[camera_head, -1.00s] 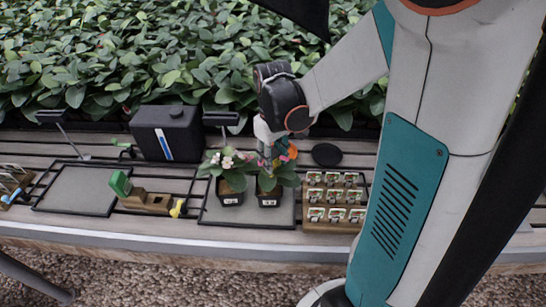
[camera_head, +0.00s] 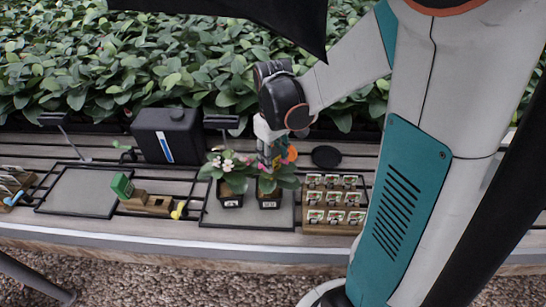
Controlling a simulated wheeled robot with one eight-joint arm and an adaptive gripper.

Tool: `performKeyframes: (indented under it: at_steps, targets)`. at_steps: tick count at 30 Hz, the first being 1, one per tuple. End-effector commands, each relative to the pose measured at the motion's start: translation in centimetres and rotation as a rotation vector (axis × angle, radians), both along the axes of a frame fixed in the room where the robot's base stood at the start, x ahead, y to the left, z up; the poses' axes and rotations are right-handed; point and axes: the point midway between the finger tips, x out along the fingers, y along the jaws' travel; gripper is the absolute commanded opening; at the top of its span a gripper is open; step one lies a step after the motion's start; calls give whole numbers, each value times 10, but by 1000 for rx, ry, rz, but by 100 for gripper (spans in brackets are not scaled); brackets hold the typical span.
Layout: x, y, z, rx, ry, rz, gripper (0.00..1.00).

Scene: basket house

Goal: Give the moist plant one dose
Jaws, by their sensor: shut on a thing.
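Two potted plants stand side by side on a grey tray (camera_head: 215,218) with a black frame. The left plant (camera_head: 230,188) has pale pink-white flowers and a dark pot with a white label. The labels are too small to read, so I cannot tell which plant is moist. My gripper (camera_head: 273,158) points down just above the right plant's leaves, shut on a small, partly yellow item (camera_head: 276,163). The item is largely hidden, and I cannot tell whether it touches the plant.
A black canister (camera_head: 168,134) with a blue-white stripe stands behind. An empty grey tray (camera_head: 80,192) lies left. A wooden holder (camera_head: 147,203) with a green piece stands between the trays. A wooden rack (camera_head: 333,205) of small packets stands right, before a black disc (camera_head: 326,156).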

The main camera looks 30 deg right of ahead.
Motion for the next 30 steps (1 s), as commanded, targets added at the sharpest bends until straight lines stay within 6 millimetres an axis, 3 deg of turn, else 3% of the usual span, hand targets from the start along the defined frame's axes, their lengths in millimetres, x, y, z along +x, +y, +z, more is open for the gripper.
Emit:
performKeyframes:
  at_steps: [19,30]
  targets:
    - [0,0,50,0,0,0,18]
    - [0,0,53,0,0,0,18]
